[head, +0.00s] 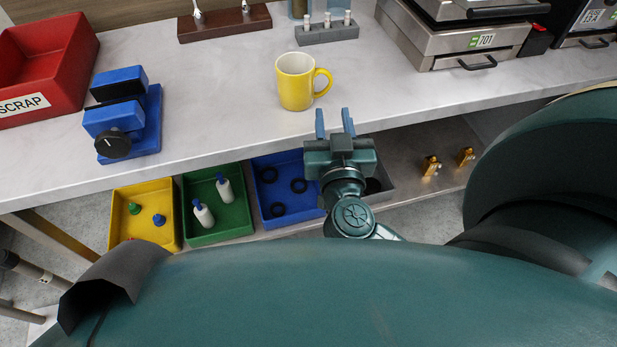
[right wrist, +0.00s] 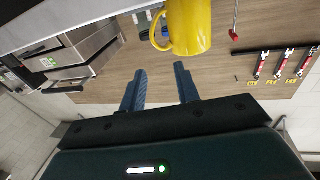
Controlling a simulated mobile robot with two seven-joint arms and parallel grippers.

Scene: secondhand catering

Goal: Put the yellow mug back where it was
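The yellow mug (head: 296,84) stands upright on the pale worktop, its handle to the right. My right gripper (head: 334,122) is in front of the worktop's front edge, nearer to me than the mug and a little to its right. Its two blue fingers are apart with nothing between them. In the right wrist view the mug (right wrist: 190,26) shows beyond the open fingers (right wrist: 160,88), clear of them. My left gripper is not in view.
On the worktop (head: 215,100) are a red scrap bin (head: 62,60), a blue clamp-like device (head: 130,115), a grey holder (head: 327,33) and a metal appliance (head: 455,40). Yellow, green (head: 240,222) and blue bins sit on the shelf below. The worktop left of the mug is clear.

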